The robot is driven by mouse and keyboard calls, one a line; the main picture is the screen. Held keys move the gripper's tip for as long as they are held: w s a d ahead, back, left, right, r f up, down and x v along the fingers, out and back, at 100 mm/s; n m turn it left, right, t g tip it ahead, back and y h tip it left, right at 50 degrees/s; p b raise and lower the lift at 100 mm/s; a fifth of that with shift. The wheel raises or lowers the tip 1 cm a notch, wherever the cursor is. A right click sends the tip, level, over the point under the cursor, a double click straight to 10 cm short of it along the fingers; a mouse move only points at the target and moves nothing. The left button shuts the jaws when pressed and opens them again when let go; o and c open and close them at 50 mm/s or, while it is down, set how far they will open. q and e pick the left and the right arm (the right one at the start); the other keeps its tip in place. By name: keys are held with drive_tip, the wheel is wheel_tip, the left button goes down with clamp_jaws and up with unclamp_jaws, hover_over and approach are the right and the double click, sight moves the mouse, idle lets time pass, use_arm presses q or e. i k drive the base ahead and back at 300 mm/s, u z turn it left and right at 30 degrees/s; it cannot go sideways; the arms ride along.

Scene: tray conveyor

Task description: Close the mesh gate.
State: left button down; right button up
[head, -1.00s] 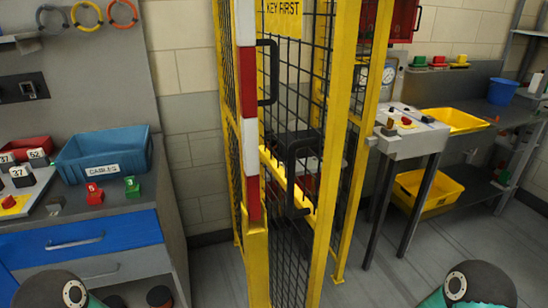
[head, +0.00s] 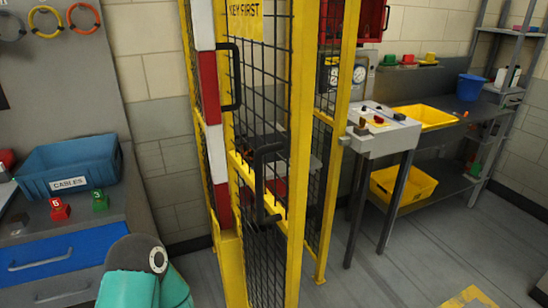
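The mesh gate (head: 297,180) has a yellow frame with black wire mesh and stands upright in the middle of the head view, seen at a steep angle. A yellow sign reading "KEY FIRST" (head: 243,14) is near its top. One black pull handle (head: 268,185) is on the near side, and another black handle (head: 234,75) is higher, beside a red and white striped strip (head: 208,85). I cannot tell how far the gate stands from its frame. Neither gripper is in view; only part of my own arm shows at the bottom left.
A grey bench with blue drawers (head: 70,250) and a blue CABLES bin (head: 70,165) stands left. A control console on legs (head: 385,140), yellow bins (head: 405,187) and a shelf rack (head: 505,110) stand right. The floor at right front is clear, with a yellow marking (head: 470,298).

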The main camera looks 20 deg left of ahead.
sight(245, 17)
drive_tip(key=z, duration=0.2)
drive_tip(key=i, duration=0.5)
drive_tip(key=u, duration=0.95)
drive_tip(key=k, duration=0.25)
